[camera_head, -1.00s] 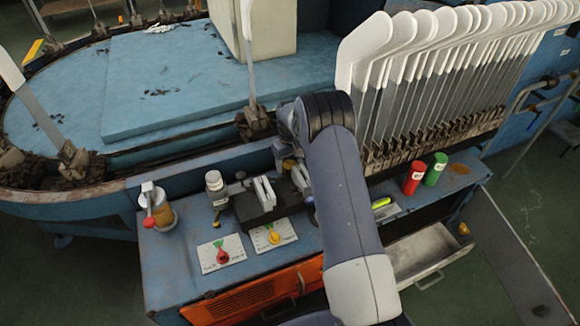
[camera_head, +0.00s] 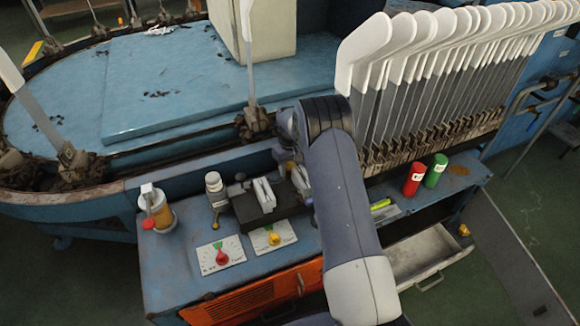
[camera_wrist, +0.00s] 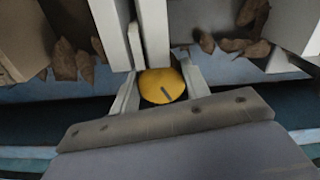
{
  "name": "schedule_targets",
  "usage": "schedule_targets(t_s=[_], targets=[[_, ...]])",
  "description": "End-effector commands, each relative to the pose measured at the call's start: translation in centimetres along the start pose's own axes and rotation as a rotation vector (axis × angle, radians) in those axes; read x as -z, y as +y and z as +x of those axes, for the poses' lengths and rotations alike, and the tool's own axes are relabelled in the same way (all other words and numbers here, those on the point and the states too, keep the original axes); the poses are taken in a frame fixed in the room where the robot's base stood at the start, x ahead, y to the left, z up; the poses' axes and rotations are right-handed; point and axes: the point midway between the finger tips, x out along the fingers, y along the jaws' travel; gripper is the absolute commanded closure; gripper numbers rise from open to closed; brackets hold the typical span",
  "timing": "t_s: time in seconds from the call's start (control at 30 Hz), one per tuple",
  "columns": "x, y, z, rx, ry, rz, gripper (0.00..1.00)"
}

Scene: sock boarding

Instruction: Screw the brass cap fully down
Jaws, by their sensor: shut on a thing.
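The brass cap (camera_wrist: 162,86) shows in the wrist view as a round yellow top with a short dark line on it. My gripper (camera_wrist: 160,90) has one finger on each side of the cap and is shut on it. What lies under the cap is hidden, so I cannot tell how far down it sits. In the head view my gripper is mostly hidden behind my arm, above the back of the blue bench (camera_head: 185,275).
A dark block with pale jaws (camera_head: 264,194) and a white-capped bottle (camera_head: 215,188) stand left of my arm. Red (camera_head: 414,178) and green (camera_head: 436,170) cylinders stand to the right. A rack of white-tipped boards (camera_head: 440,80) rises behind. A drawer (camera_head: 425,255) hangs open.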

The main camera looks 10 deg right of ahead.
Motion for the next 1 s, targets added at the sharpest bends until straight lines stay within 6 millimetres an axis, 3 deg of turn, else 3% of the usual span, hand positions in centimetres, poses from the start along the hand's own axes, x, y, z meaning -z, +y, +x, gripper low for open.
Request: schedule_targets(t_s=[0.37,1.0], targets=[[0.00,-0.01,0.02,0.000,0.000,0.071,0.79],[0.06,-0.19,0.03,0.000,0.000,0.531,0.79]])
